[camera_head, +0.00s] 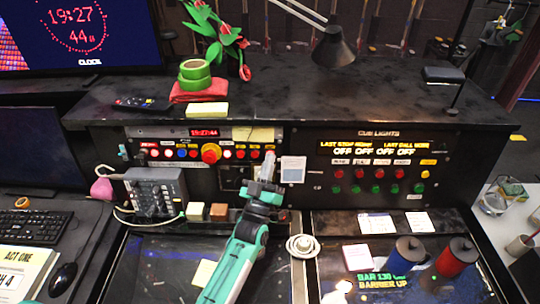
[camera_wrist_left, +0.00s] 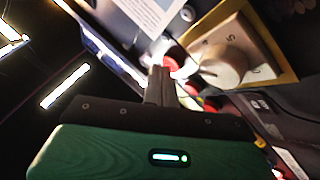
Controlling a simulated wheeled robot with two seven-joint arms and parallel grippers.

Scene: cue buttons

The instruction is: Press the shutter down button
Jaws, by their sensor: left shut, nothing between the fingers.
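The left control panel carries a row of small buttons (camera_head: 181,153), red, blue and white, with a large red mushroom button (camera_head: 211,153) in the middle. No label reading shutter down is legible, so I cannot tell which button it is. My left gripper (camera_head: 267,168) is shut and empty, in front of the right end of this row, and hides part of the panel. In the left wrist view its fingers (camera_wrist_left: 158,84) are beside a red button (camera_wrist_left: 173,62); contact cannot be told. A pale dial knob (camera_wrist_left: 224,63) is to their right.
The cue lights panel (camera_head: 376,142) with red and green buttons is to the right. A grey device (camera_head: 156,192) stands left on the desk. Blue (camera_head: 409,250) and red (camera_head: 458,257) cylinders stand front right. A black lamp (camera_head: 334,47) stands on the shelf.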

